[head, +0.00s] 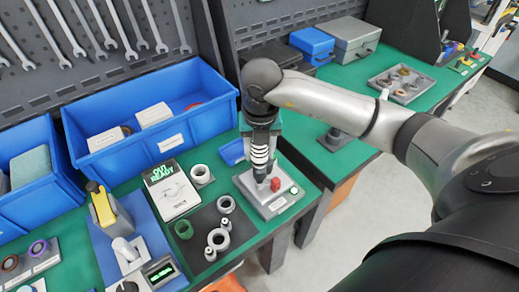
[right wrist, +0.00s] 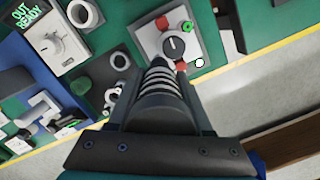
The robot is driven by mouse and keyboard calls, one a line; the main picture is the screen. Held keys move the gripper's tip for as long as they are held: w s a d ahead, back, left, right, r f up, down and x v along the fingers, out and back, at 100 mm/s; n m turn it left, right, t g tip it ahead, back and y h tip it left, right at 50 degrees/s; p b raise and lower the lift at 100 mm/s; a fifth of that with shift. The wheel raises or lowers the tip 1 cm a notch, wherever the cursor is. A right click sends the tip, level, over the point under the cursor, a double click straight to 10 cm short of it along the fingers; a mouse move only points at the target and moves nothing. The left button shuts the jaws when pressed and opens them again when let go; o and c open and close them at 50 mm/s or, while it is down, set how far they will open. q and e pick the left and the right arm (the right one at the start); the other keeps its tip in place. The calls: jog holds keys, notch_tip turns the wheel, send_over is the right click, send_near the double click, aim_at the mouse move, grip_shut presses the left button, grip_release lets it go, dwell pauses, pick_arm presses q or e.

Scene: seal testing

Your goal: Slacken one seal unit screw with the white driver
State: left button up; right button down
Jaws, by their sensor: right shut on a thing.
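My right gripper (head: 262,150) points down over a light grey seal unit (head: 248,183) near the table's front edge. It is shut on a white driver with dark rings (head: 260,158), held upright. In the right wrist view the ringed handle (right wrist: 165,82) sits between the fingers. That view shows the seal unit (right wrist: 150,42) with a round black dial (right wrist: 173,47), red parts (right wrist: 180,68) and a green ring (right wrist: 187,27). The driver's tip is hidden, so I cannot tell whether it touches a screw. My left gripper is not in view.
A white device (head: 175,200) with a green display reading "READY" stands to the left. A dark mat (head: 195,238) holds several rings and small parts. Blue bins (head: 140,105) stand behind. A tray of rings (head: 402,84) lies at the back right. Open floor is beyond the front edge.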

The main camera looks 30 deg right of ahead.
jog(key=shift+f+b, duration=0.85)
jog(key=shift+f, duration=0.15)
dwell(0.9)
jog(key=shift+r, duration=0.15)
dwell(0.5)
jog(key=shift+r+p, duration=0.2)
jog(key=shift+p, duration=0.15)
jog(key=shift+r+p, duration=2.45)
jog(key=shift+r, duration=0.95)
